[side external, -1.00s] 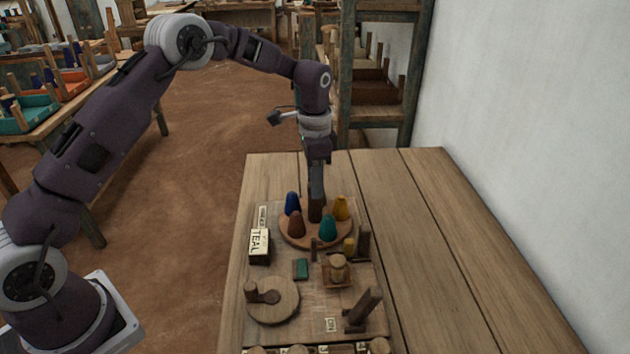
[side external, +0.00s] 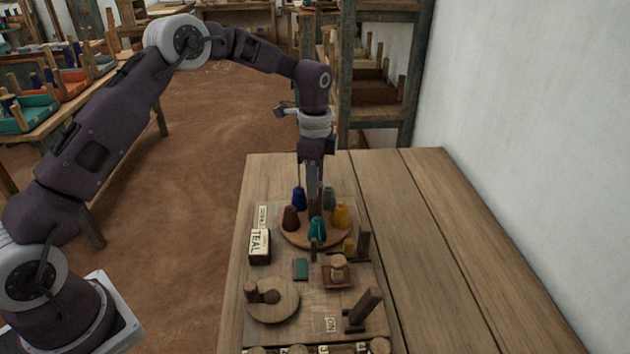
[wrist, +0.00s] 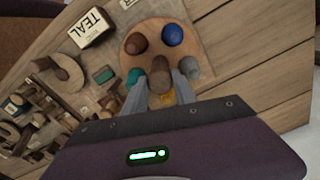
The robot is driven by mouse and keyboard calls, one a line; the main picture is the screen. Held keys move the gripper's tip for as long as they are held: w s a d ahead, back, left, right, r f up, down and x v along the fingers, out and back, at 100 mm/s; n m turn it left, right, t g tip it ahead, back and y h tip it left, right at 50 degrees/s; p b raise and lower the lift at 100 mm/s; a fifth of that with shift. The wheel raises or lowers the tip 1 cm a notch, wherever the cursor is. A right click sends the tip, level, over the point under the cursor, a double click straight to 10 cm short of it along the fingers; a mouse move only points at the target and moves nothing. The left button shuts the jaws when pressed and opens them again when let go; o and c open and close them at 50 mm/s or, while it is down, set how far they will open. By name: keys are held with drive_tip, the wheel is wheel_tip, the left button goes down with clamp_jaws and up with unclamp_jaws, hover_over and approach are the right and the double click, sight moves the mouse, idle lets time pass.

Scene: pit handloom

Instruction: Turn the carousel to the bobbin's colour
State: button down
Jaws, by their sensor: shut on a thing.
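The round wooden carousel (side external: 300,239) carries upright cones: blue (side external: 299,200), brown (side external: 290,218), teal (side external: 317,229), yellow (side external: 340,215) and grey (side external: 329,197). The teal cone is at the front, just behind a small wooden post (side external: 313,252). My gripper (side external: 315,197) points down at the carousel's middle. In the wrist view its fingers (wrist: 160,85) are shut on the brown central knob (wrist: 160,75); the yellow cone (wrist: 168,98) shows partly behind them. A dark block (side external: 259,245) with a TEAL label stands left of the carousel.
A small green piece (side external: 301,268), a round disc with a peg (side external: 273,300), a square holder with a pale bobbin-like piece (side external: 337,270) and upright wooden blocks (side external: 363,243) crowd the board in front. The table's right side is clear.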

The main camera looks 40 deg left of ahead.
drive_tip(key=shift+r, duration=0.1)
drive_tip(key=c, duration=1)
unclamp_jaws()
